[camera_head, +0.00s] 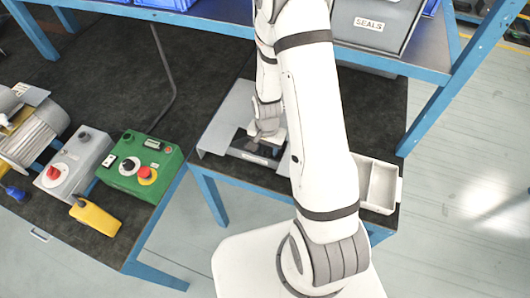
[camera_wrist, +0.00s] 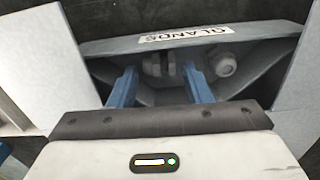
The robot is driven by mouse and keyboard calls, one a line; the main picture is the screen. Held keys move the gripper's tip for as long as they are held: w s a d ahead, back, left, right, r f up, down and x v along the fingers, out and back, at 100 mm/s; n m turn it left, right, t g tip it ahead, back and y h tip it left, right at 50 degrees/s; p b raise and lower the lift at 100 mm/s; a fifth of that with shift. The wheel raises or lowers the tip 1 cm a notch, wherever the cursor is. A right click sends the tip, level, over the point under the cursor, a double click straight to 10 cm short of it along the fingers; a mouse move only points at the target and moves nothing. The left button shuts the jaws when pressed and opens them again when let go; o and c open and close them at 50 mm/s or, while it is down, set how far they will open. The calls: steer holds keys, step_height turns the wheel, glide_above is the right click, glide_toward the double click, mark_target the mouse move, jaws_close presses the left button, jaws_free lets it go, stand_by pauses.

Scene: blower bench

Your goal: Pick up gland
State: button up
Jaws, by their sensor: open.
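A grey bin (camera_wrist: 112,46) with an upside-down label reading GLAND, its end unclear, fills the upper part of the wrist view. Inside it, one grey gland (camera_wrist: 160,64) lies between the two blue fingers of my gripper (camera_wrist: 160,76). The fingers are open, with visible gaps on both sides of the gland. A second grey gland (camera_wrist: 223,65) lies just right of the right finger. In the head view the bin (camera_head: 252,158) is partly covered by my arm, and the glands cannot be made out there.
Light panels flank the bin. A pale divided tray (camera_head: 378,184) stands right of my arm. A blue-framed shelf carries a SEALS bin (camera_head: 372,22) behind. At left are a green control box (camera_head: 140,166), a grey switch box (camera_head: 75,160) and a motor (camera_head: 32,128).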

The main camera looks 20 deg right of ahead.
steer(key=shift+f, duration=0.8)
steer(key=c, duration=0.8)
steer(key=shift+o, duration=0.2)
steer(key=shift+r, duration=0.15)
